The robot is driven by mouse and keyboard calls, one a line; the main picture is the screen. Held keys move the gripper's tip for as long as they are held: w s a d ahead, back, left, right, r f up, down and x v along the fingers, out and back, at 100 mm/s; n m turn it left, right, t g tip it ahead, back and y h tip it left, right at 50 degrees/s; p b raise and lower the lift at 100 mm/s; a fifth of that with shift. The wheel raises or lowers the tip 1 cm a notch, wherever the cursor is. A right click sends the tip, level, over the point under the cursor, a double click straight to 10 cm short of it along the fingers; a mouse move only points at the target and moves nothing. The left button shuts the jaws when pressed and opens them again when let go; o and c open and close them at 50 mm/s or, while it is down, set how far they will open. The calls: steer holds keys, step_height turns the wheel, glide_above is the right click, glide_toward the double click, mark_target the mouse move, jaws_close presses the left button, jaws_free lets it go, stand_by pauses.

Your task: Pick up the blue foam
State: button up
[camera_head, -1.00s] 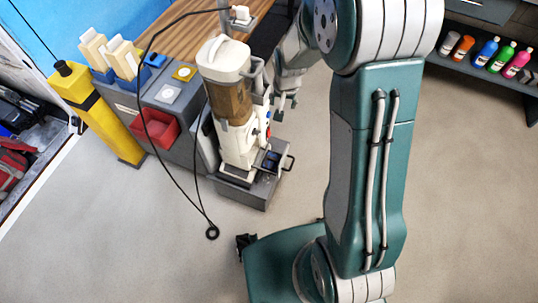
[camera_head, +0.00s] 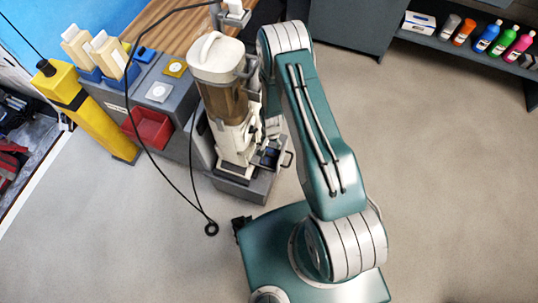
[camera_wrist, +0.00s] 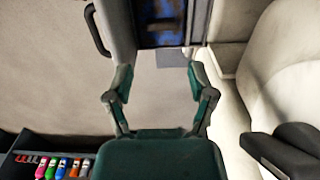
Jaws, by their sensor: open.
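Something blue, likely the blue foam (camera_wrist: 160,15), shows at the top of the wrist view inside a dark tray (camera_wrist: 164,40) with a black handle on its left. In the head view the tray is the small black box (camera_head: 268,158) at the foot of a white coffee-machine-like appliance; the blue in it is only a small dark patch. My gripper (camera_wrist: 160,76) is open in the wrist view, with its two fingers spread below the tray's near edge and nothing between them. In the head view my gripper is mostly hidden behind the arm and the appliance.
The white appliance (camera_head: 214,58) stands close to my gripper, and its pale body fills the right of the wrist view. A black cable (camera_head: 192,198) hangs down to the floor. A red bin (camera_head: 149,129) and yellow post (camera_head: 85,112) are left. A shelf with colored bottles (camera_head: 487,40) is back right.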

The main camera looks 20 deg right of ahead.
mark_target(270, 154)
step_height(270, 154, down, 11)
steer(key=shift+a+r, duration=0.1)
steer(key=shift+r, duration=0.1)
stand_by(0.4)
steer(key=c, duration=0.8)
